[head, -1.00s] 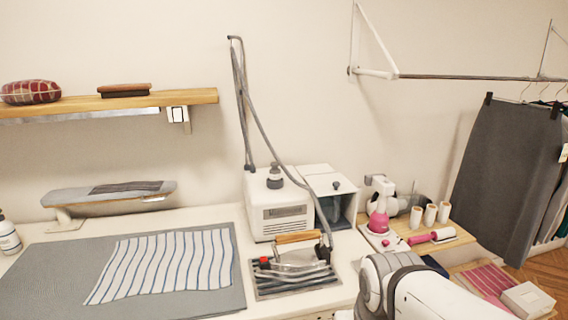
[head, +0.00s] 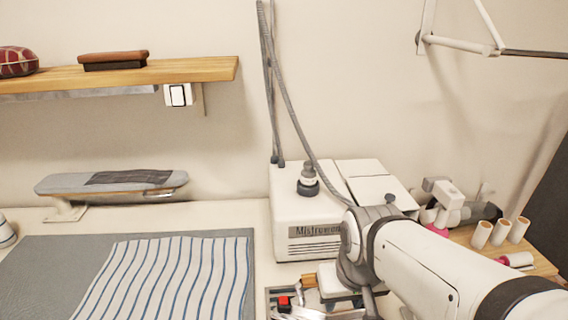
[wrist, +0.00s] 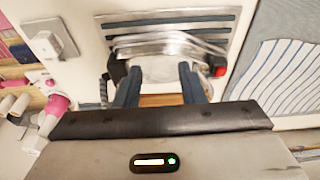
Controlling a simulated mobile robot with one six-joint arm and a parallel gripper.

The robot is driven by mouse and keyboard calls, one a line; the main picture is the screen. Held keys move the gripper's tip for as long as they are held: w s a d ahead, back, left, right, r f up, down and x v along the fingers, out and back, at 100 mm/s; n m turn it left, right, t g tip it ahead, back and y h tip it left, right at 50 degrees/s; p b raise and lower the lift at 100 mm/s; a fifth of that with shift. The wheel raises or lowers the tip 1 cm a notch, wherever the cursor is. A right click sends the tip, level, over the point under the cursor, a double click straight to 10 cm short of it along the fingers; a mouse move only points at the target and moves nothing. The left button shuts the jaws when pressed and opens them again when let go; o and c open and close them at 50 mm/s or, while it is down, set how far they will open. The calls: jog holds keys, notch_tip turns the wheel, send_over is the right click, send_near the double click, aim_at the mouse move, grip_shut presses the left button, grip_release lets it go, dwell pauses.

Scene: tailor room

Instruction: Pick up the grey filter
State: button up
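I cannot pick out a grey filter for certain in either view. The white steam station (head: 300,215) stands at the back of the table, with a dark grey cap (head: 308,183) on top. The front of its right-hand box is hidden behind my arm in the head view. My gripper (wrist: 158,70) is open in the wrist view, its two dark fingers apart. The iron's wooden handle (wrist: 160,100) shows between them; I cannot tell how far below it lies. In the head view my arm mostly hides the gripper, near the iron.
The iron rests on a striped metal stand (wrist: 170,20); its red button (head: 284,302) shows. Striped cloth (head: 165,280) lies on a grey mat to the left. White spools (head: 500,231) and a pink-and-white sewing machine (wrist: 50,100) are to the right. A wooden shelf (head: 215,70) is above left.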

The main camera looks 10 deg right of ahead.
aim_at(309, 163)
jog(key=shift+d, duration=0.1)
